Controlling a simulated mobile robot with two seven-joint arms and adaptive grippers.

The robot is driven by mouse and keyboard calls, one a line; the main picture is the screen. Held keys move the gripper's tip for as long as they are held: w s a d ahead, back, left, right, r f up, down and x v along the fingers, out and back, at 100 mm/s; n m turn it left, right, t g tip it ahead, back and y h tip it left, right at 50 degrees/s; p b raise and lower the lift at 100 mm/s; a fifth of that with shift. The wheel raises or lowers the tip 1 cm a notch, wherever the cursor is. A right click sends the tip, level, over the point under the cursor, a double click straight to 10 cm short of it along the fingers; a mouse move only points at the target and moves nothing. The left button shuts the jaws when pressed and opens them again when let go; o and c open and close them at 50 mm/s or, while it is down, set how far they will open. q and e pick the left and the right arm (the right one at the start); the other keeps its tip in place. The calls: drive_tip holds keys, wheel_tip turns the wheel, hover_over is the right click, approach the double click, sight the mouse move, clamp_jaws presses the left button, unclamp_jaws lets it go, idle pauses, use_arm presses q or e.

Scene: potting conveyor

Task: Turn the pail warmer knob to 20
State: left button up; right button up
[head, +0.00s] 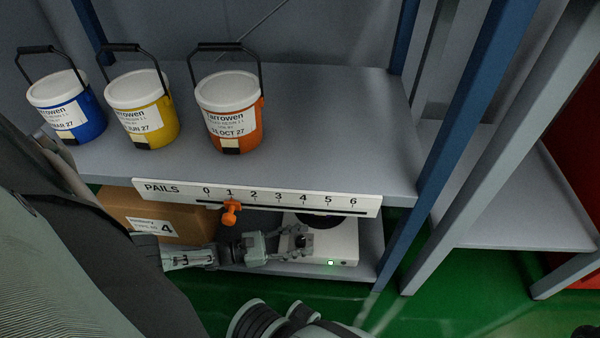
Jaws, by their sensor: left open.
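The pail warmer (345,240) is a white box with a dark round plate on top, standing on the lower shelf. A small green light is lit on its front, with a small dark spot beside it. My left gripper (301,243) is open at the left part of the warmer's front. A dark shape shows between its fingers, which may be the knob; I cannot tell whether they touch it. The knob's setting and any scale marks are hidden or too small to read. My right gripper is not in view.
Blue (83,119), yellow (158,122) and orange (244,125) pails stand on the upper shelf (320,120). A white PAILS strip (300,198), numbered 0 to 6, has an orange slider (230,212) near 1. A cardboard box (190,222) sits left of the warmer.

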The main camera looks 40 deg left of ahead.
use_arm(q)
clamp_jaws()
drive_tip(key=shift+s+n+t+y+p, duration=0.1)
drive_tip(key=shift+n+t+y+p, duration=0.2)
drive_tip(key=shift+y, duration=0.1)
drive_tip(key=shift+r+n+t+y+p, duration=0.1)
drive_tip(key=shift+n+t+y+p, duration=0.5)
drive_tip(key=shift+n+t+y, duration=0.4)
drive_tip(key=shift+n+t+y+p, duration=0.65)
drive_tip(key=shift+n+y, duration=0.95)
drive_tip(key=shift+y, duration=1)
unclamp_jaws()
